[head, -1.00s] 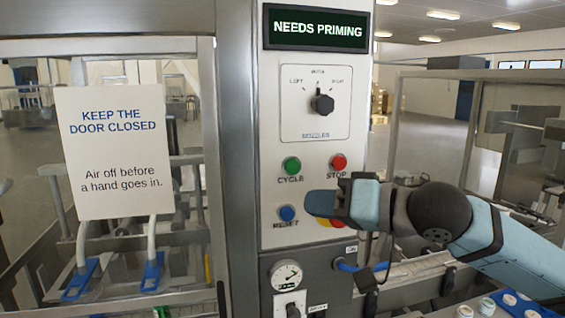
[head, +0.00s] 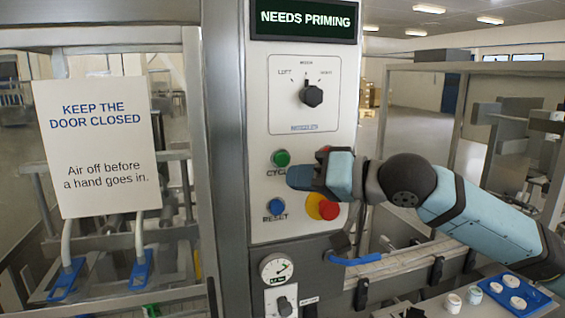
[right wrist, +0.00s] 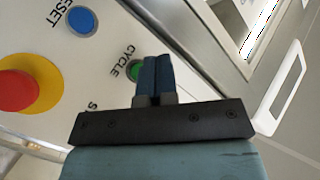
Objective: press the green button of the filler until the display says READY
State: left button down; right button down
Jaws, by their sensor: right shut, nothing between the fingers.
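The display (head: 304,19) at the top of the filler's panel reads NEEDS PRIMING. The green button (head: 281,158), labelled CYCLE, is on the white panel (head: 345,118). My right gripper (head: 290,177) is shut and empty, just below and right of the green button in the head view, and covers part of its label. In the right wrist view the shut fingers (right wrist: 158,60) hide part of the green button (right wrist: 135,69). I cannot tell whether they touch it. My left gripper is not in view.
A blue RESET button (head: 275,207) and a red button on a yellow base (head: 328,210) lie below. The red STOP button (head: 322,152) is mostly hidden behind my right gripper. A black nozzle knob (head: 312,96) is above. A glass door with a sign (head: 97,145) stands left.

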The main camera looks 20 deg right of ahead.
aim_at(282, 159)
jog(key=w+p, duration=0.1)
jog(key=w, duration=0.3)
jog(key=shift+w+a+p, duration=0.1)
jog(key=shift+w+p, duration=0.1)
jog(key=shift+p, duration=0.2)
dwell(1.7)
jog(key=shift+w+p, duration=0.4)
jog(key=shift+p, duration=0.1)
